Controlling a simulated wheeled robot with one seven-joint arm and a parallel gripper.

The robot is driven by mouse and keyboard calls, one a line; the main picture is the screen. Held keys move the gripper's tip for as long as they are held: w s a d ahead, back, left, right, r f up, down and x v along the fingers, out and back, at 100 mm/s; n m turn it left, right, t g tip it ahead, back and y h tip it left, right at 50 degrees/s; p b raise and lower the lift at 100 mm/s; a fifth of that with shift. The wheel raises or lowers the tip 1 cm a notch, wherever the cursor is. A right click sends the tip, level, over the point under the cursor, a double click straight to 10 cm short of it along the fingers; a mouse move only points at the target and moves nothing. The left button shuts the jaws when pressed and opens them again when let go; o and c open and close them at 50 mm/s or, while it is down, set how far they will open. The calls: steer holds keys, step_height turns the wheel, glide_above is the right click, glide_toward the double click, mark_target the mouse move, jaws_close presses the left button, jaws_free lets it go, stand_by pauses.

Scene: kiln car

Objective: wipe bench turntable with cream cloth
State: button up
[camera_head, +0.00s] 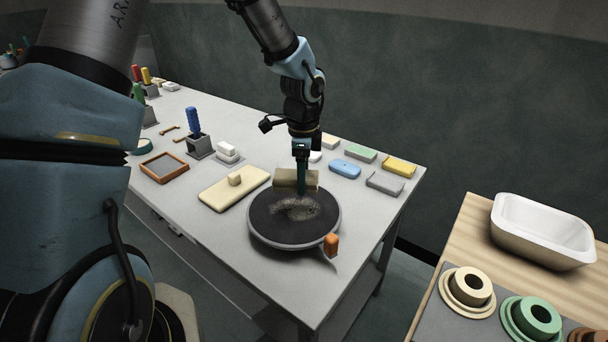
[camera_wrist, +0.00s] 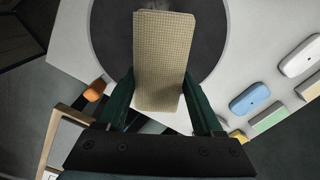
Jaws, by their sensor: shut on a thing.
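The bench turntable (camera_head: 262,222) is a round dark disc with a light rim, near the right end of the grey table. A pale, smeared dirty patch (camera_head: 296,209) lies on its middle. My gripper (camera_head: 300,188) is over the far part of the disc and is shut on the cream cloth (camera_head: 288,178). In the wrist view the cloth (camera_wrist: 163,60) is a waffle-textured block between the two fingers, over the turntable (camera_wrist: 212,40). The head view does not clearly show whether the cloth touches the disc.
An orange-handled tool (camera_head: 331,245) stands at the turntable's near right rim. A cream board (camera_head: 222,196) with a knob lies to the left. Blue (camera_head: 345,168), green (camera_head: 361,154) and yellow (camera_head: 399,166) blocks lie to the right. A wooden side table holds a white basin (camera_head: 541,238).

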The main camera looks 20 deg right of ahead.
mark_target(287, 216)
steer(key=shift+r, duration=0.1)
steer(key=shift+f+b, duration=1.55)
steer(key=shift+f, duration=1.15)
steer(key=shift+r+p, duration=0.1)
steer(key=shift+p, duration=0.25)
steer(key=shift+s+a+p, duration=0.2)
steer(key=shift+s+a, duration=0.05)
steer(key=shift+a, duration=1.3)
steer(key=shift+s+a+p, duration=0.25)
steer(key=shift+s+a, duration=0.05)
steer(key=shift+a, duration=1.3)
steer(key=shift+s+a+p, duration=0.2)
steer(key=shift+s+a, duration=0.05)
steer(key=shift+a, duration=1.3)
steer(key=shift+f+b, duration=0.65)
steer(key=shift+f, duration=0.35)
steer(key=shift+w+d, duration=0.2)
steer(key=shift+d, duration=0.9)
steer(key=shift+w+d, duration=0.15)
steer(key=shift+d, duration=0.95)
steer(key=shift+d+p, duration=0.1)
steer(key=shift+p, duration=0.2)
